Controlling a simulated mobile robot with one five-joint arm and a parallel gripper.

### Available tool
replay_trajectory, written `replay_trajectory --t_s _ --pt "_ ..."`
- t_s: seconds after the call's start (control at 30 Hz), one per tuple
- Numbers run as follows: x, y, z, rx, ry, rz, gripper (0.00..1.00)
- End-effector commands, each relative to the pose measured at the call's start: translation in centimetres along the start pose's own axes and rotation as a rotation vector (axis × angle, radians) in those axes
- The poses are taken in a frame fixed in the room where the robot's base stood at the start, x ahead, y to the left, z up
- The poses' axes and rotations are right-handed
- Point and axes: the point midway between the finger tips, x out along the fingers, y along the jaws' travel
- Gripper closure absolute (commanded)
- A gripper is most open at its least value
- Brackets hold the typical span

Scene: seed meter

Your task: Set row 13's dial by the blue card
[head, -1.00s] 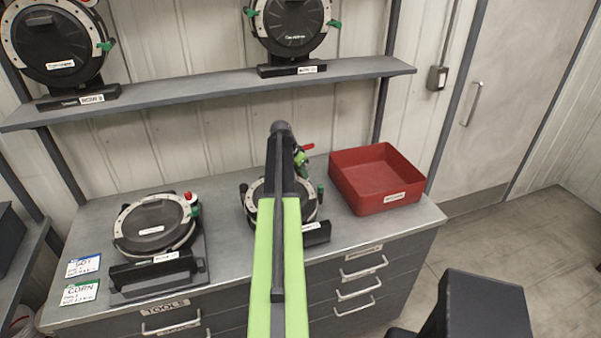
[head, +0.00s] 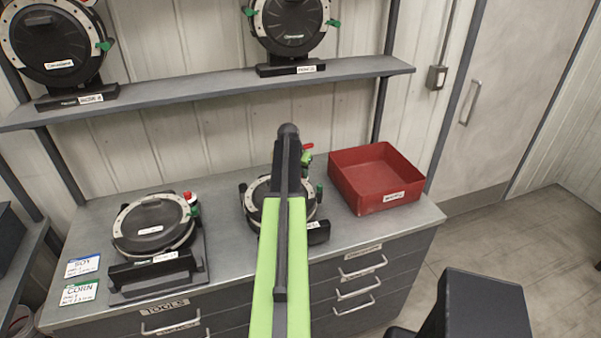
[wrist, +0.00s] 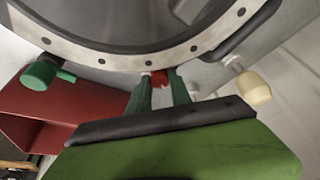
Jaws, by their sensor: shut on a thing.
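The blue-headed card (head: 82,265), reading SOY, lies at the bench's left end. A round black seed meter with a pale, holed rim (head: 256,190) stands mid-bench, partly hidden behind my arm. The rim arcs across the top of the wrist view (wrist: 115,62). My gripper (wrist: 160,90) is shut on a small red knob (wrist: 159,77) at the rim's edge. In the head view the red knob (head: 308,146) shows just beyond the gripper. A green knob (wrist: 40,75) and a cream knob (wrist: 253,88) flank it. I cannot read row 13's label or the dial setting.
Another meter (head: 150,235) with a red knob sits on the bench's left, near a green CORN card (head: 79,292). A red bin (head: 370,195) stands right of the middle meter. Two meters stand on the shelf (head: 200,98) above. Floor at right is clear.

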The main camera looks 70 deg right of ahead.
Motion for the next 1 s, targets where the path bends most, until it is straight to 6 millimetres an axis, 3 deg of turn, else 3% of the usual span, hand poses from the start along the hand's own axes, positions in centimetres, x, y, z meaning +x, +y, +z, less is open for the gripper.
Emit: replay_trajectory --t_s 0.13,0.17,0.23,0.67,0.87,1.0 --pt "0.0 0.0 0.2 0.001 -0.006 0.0 1.0" --pt "0.0 0.0 0.2 0.001 -0.006 0.0 0.74" --pt "0.0 0.0 0.2 0.001 -0.005 0.0 0.66" --pt "-1.0 0.0 0.0 0.001 -0.002 0.0 0.66" --pt "-4.5 0.0 -0.2 0.0 -0.002 0.0 0.66" --pt "-7.9 0.0 -0.2 -0.001 -0.002 0.0 0.66"
